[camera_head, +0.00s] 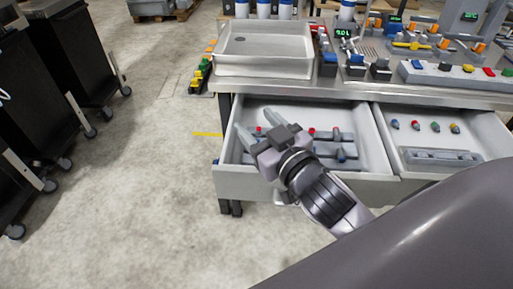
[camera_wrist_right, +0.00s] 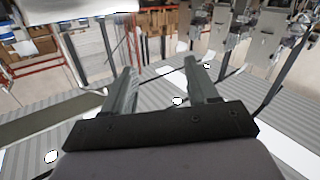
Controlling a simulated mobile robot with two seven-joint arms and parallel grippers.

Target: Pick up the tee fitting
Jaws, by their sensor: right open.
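My right gripper (camera_head: 256,125) is over the left open drawer (camera_head: 375,150), with its two fingers apart and nothing between them. It also shows open and empty in the right wrist view (camera_wrist_right: 160,68). Small grey fittings (camera_head: 336,136) with red and blue parts lie in that drawer, right of the gripper; a blue-ended one (camera_head: 341,156) is nearer its front. They are too small for me to tell which is the tee fitting. The gripper hides part of the drawer. My left gripper is not in view.
The right drawer (camera_head: 490,135) is also open, with several small coloured parts and a grey rack (camera_head: 440,158). On the bench above are a grey tray (camera_head: 265,48) and a row of coloured devices. Black carts (camera_head: 50,70) stand left; floor between is mostly clear.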

